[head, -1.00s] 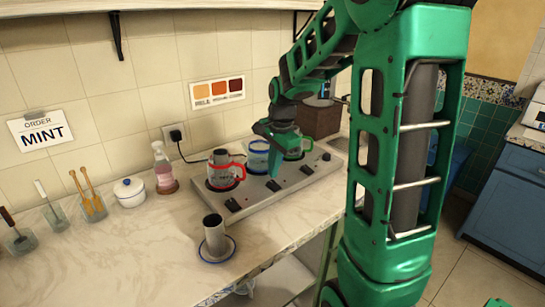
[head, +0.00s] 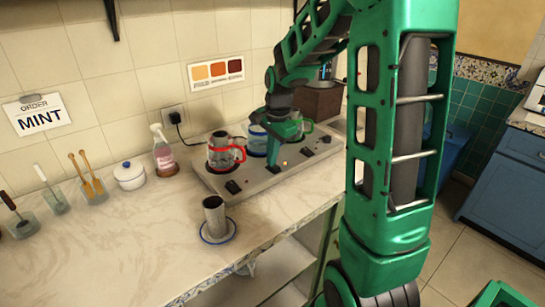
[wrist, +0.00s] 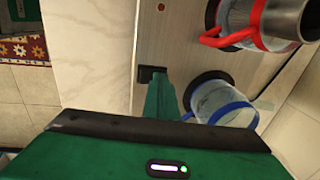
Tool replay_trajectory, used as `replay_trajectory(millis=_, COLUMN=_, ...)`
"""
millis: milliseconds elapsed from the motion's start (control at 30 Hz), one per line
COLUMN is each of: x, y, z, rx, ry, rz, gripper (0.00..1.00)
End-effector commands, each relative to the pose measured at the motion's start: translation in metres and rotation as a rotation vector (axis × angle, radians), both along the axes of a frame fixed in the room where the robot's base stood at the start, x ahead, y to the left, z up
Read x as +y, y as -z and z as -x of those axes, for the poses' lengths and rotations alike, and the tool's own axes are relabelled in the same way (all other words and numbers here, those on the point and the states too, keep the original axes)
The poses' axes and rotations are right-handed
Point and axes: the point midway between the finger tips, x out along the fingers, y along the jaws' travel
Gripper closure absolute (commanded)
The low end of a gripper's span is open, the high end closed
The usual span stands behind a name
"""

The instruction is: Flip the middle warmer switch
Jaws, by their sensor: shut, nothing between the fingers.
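The grey warmer plate (head: 215,182) carries a row of black switches along its front. My gripper (head: 273,164) is shut and empty, pointing down at the middle switch, which its tip largely hides in the head view. In the wrist view, the black switch (wrist: 151,74) shows right at the tip of my green finger (wrist: 162,98); I cannot tell whether they touch. A small orange light (head: 285,163) glows beside the tip. The blue-banded glass pot (wrist: 222,105) stands behind the middle switch. The left switch (head: 232,187) and right switch (head: 308,152) are clear of my gripper.
A red-handled pot (head: 222,155) stands left of the gripper and a green-handled pot (head: 305,125) right. A metal cup on a blue-rimmed saucer (head: 218,237) stands in front. A white lidded pot (head: 129,175) and soap bottle (head: 162,152) are left. The front counter is mostly clear.

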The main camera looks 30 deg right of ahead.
Motion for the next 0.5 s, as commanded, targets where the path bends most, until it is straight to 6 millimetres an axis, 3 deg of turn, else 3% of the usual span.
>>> replay_trajectory(millis=500, x=-0.004, y=0.001, z=0.017, rx=0.006, ry=0.009, rz=0.002, gripper=1.00)
